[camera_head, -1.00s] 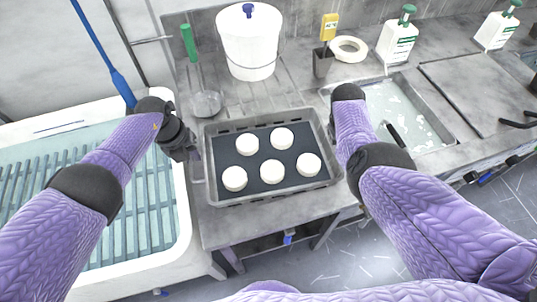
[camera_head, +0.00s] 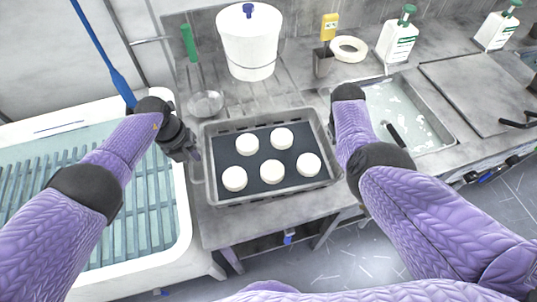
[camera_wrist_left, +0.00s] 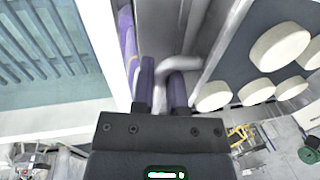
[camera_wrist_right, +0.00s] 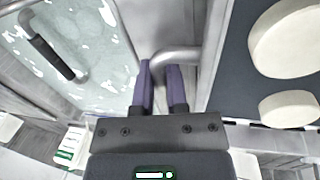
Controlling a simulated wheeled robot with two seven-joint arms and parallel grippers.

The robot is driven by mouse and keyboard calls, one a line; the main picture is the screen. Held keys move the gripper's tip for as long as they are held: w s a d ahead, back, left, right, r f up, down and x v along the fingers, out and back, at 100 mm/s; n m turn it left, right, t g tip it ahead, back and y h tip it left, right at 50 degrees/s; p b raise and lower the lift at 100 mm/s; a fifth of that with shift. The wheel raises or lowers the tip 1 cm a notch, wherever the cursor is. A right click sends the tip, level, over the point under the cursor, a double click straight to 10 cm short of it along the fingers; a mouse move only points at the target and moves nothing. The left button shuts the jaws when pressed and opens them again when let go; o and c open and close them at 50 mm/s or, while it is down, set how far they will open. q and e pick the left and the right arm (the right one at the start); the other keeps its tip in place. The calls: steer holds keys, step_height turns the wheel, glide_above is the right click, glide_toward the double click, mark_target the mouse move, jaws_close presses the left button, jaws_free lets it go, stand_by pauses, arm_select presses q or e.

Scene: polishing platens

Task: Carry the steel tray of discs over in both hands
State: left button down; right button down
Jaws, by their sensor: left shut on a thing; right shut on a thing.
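The steel tray (camera_head: 213,190) is on or just above the grey bench in the head view; I cannot tell whether it touches. It has a dark liner and several white discs (camera_head: 271,172) lying flat on it. My left gripper (camera_head: 194,153) is at the tray's left side. In the left wrist view its purple fingers (camera_wrist_left: 163,88) are shut on the tray's bent handle (camera_wrist_left: 182,66). In the right wrist view my right gripper's fingers (camera_wrist_right: 160,85) are shut on the other handle (camera_wrist_right: 180,56). In the head view the right arm hides that grip.
A white bucket (camera_head: 248,45), a metal scoop (camera_head: 205,103) and a yellow-topped holder (camera_head: 323,60) stand behind the tray. A sink (camera_head: 410,120) with suds is to the right, a slatted white basin (camera_head: 187,230) to the left. White bottles (camera_head: 397,45) stand at the back right.

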arm_select(q)
steer(key=shift+r, duration=0.15)
arm_select(e)
steer(key=shift+r, duration=0.1)
stand_by(0.3)
